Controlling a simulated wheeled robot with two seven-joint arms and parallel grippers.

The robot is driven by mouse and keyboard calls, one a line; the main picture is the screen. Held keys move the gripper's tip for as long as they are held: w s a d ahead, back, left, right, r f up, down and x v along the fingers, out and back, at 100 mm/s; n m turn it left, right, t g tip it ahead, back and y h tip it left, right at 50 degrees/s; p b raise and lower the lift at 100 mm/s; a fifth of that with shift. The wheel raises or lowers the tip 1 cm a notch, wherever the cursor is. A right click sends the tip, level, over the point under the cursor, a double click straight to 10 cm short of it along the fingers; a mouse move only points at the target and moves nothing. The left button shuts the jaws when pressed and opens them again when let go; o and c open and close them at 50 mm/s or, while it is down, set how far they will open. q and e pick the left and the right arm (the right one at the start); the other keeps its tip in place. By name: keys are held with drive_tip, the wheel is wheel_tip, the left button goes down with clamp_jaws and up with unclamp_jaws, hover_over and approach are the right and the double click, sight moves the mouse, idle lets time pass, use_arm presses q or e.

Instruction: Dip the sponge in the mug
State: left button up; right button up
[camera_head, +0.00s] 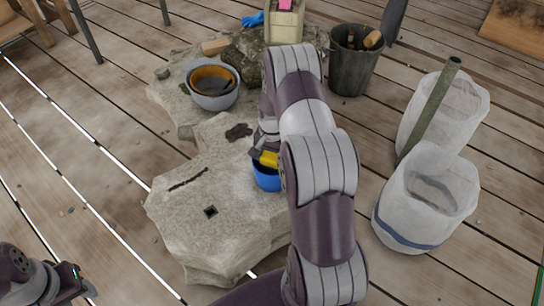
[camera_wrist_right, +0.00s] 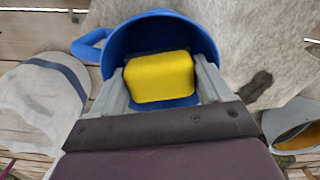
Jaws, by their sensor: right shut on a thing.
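The yellow sponge (camera_head: 266,159) is between the fingers of my right gripper (camera_head: 262,154), which is shut on it. The blue mug (camera_head: 267,180) stands upright on the stone slab, right below the sponge. In the right wrist view the sponge (camera_wrist_right: 160,77) shows against the mug's open mouth, with the mug's rim (camera_wrist_right: 168,14) around it and the handle (camera_wrist_right: 90,46) at the left. How deep the sponge sits is hidden. My arm covers part of the mug in the head view. My left gripper (camera_head: 72,280) is at the lower left, away from the slab.
The stone slab (camera_head: 215,225) has a small square hole and dark patches. A dark bucket (camera_head: 352,75) with tools and two white sacks (camera_head: 425,210) stand at the right on the plank floor.

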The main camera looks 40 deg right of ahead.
sight(272, 156)
wheel_tip(272, 156, up, 10)
drive_tip(key=p, duration=0.8)
drive_tip(key=shift+r+p, duration=0.1)
drive_tip(key=shift+p, duration=0.2)
